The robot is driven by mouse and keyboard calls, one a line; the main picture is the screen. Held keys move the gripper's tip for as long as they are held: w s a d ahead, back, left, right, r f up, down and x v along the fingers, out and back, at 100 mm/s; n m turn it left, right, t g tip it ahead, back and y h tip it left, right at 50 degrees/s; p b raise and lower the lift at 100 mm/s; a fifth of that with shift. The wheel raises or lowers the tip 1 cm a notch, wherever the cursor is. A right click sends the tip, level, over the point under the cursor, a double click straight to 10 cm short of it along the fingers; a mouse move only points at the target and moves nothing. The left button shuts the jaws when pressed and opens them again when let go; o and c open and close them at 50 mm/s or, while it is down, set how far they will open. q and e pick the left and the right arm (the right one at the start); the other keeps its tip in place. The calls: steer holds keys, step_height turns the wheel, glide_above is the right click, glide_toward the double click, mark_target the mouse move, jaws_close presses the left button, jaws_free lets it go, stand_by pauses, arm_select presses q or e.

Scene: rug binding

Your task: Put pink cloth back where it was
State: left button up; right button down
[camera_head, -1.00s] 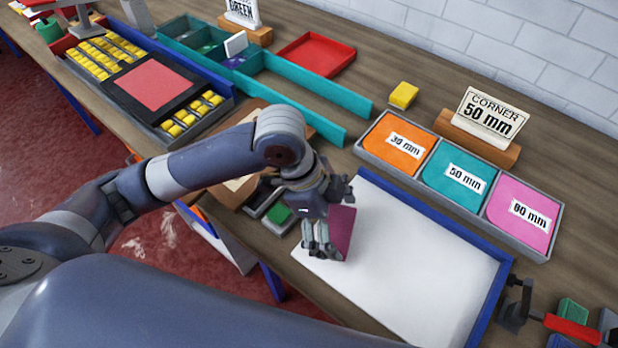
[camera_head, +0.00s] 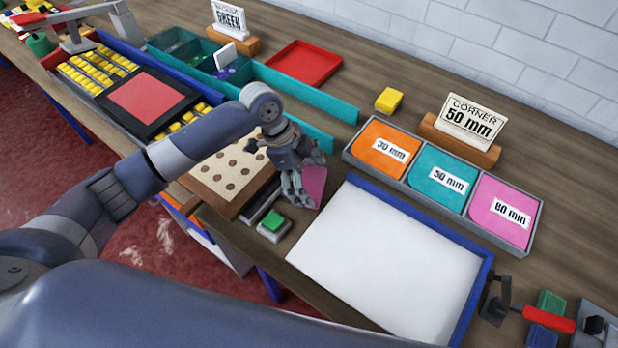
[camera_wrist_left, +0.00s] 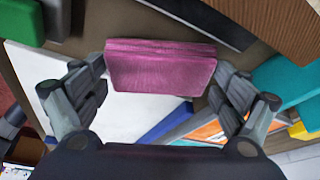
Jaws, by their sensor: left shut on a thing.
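My left gripper (camera_head: 297,190) is shut on the pink cloth (camera_head: 315,181) and holds it by the far left corner of the white board, close to the wooden block with round holes. In the left wrist view the pink cloth (camera_wrist_left: 160,68) looks folded and lies between the two fingers of the left gripper (camera_wrist_left: 160,90). In the head view the gripper hides part of the cloth. I cannot tell whether the cloth touches the surface below. My right gripper is not in view.
The blue-edged white board (camera_head: 380,265) is bare. A grey tray (camera_head: 535,228) holds orange, teal and pink corner templates. A holed wooden block (camera_head: 232,170), a green pad (camera_head: 273,222), a yellow block (camera_head: 389,100) and a red tray (camera_head: 305,63) stand around. A clamp (camera_head: 495,295) sits front right.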

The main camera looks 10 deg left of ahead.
arm_select(q)
steer(key=shift+f, duration=0.55)
steer(key=shift+f, duration=0.15)
steer(key=o, duration=0.7)
steer(key=shift+o, duration=0.2)
